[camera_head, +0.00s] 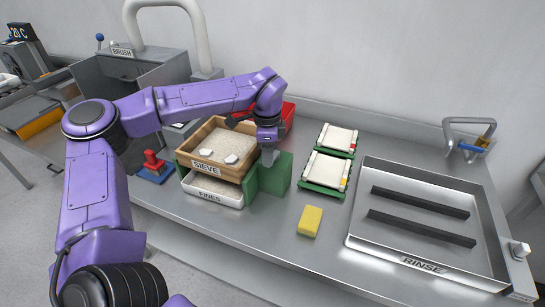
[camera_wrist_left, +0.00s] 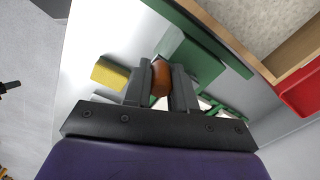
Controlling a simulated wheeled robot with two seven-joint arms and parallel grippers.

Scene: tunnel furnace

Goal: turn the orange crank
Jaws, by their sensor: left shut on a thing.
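The crank's orange knob (camera_wrist_left: 160,78) shows between my left gripper's fingers in the left wrist view. My left gripper (camera_wrist_left: 160,85) is shut on it. In the head view the left gripper (camera_head: 268,156) points down at the right side of the wooden sieve box (camera_head: 197,145), above the green housing (camera_head: 275,177). The knob is hidden there behind the fingers. The sieve holds pale grainy material and sits above a white tray marked FINES (camera_head: 212,191). My right gripper is not in view.
A yellow sponge (camera_head: 310,221) lies on the bench in front of the green housing. Two green-framed trays (camera_head: 323,190) stand to the right, then the metal RINSE basin (camera_head: 366,168). A red bin (camera_head: 289,114) is behind the sieve. A red-and-blue stand (camera_head: 153,163) is left.

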